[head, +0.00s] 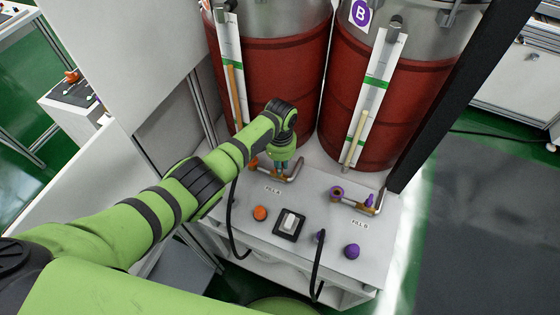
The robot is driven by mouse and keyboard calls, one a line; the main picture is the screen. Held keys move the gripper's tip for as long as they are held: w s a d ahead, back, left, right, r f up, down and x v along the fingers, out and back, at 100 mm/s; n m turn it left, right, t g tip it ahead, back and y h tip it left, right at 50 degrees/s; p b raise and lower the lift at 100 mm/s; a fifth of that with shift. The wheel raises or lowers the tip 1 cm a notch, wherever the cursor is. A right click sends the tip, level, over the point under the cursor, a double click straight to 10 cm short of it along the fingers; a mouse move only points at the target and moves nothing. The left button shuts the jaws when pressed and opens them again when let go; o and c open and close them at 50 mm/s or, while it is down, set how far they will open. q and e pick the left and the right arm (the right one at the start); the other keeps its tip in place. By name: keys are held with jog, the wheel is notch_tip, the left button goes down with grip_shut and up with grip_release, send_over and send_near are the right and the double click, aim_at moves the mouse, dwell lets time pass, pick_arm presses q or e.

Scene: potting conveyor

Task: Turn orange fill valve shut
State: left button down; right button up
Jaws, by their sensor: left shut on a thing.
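The orange fill valve sits on the FILL A pipe (297,171) on the white bench top, in front of the left red drum. An orange collar (254,163) shows at the left end of that pipe. My left gripper (282,173) points down onto the pipe, with its fingers closed at the place of the valve handle. The fingers hide most of the handle, so I cannot tell its exact angle. My right gripper is not in view.
The purple valve (369,201) and its FILL B pipe stand at the right. An orange knob (260,213), a rocker switch (290,222) and a purple knob (352,251) are at the front. Two red drums (285,75) (390,110) stand behind. Black cables hang over the front edge.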

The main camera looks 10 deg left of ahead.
pick_arm(q)
jog(key=shift+n+p, duration=0.35)
jog(key=shift+n, duration=1.15)
jog(key=c, duration=1.2)
grip_release()
notch_tip(320, 180, up, 12)
jog(key=shift+f, duration=0.1)
